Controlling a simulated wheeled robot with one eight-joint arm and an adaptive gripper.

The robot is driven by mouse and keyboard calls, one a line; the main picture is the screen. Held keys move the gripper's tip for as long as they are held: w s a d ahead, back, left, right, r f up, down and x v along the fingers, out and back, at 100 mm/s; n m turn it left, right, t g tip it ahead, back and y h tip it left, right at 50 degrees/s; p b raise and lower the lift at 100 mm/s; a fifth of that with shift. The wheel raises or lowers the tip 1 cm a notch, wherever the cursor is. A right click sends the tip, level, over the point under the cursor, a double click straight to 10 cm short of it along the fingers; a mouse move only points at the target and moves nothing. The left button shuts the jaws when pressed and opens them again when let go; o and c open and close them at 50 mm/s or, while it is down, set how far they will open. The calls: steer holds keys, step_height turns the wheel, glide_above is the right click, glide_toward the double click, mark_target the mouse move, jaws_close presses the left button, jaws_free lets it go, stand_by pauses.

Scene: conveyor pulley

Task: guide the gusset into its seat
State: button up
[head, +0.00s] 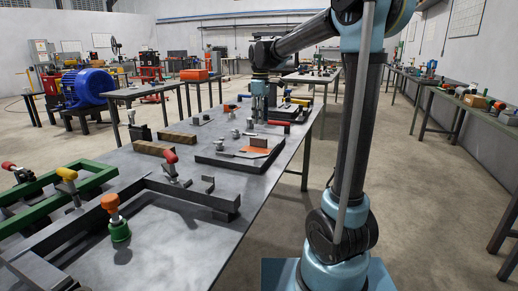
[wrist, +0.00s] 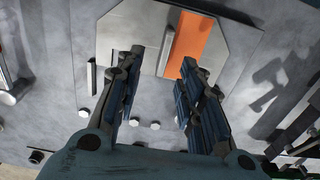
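An orange flat piece (head: 254,151), which may be the gusset, lies on a dark fixture plate (head: 214,158) on the bench. A small upright grey plate (head: 259,141) stands beside it. In the wrist view the orange piece (wrist: 197,42) lies on a pale plate with cut corners (wrist: 127,35), with a thin grey bar (wrist: 166,48) along its left edge. My gripper (head: 262,118) is above the far side of the fixture in the head view. In the wrist view my gripper (wrist: 161,60) has its fingers apart with nothing between them. I cannot tell the seat apart clearly.
Toggle clamps with red handles (head: 170,157), wooden blocks (head: 179,138) and a green frame (head: 95,182) share the bench (head: 185,245). Another fixture with a clamp (head: 287,113) stands farther back.

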mark_target(259, 139)
step_height(259, 139, down, 5)
steer(key=shift+r, duration=0.1)
steer(key=shift+s+a+f, duration=0.15)
steer(key=shift+s+f, duration=0.05)
steer(key=shift+f, duration=1.15)
steer(key=shift+s+a+f, duration=0.15)
steer(key=shift+f, duration=1.15)
jaws_close()
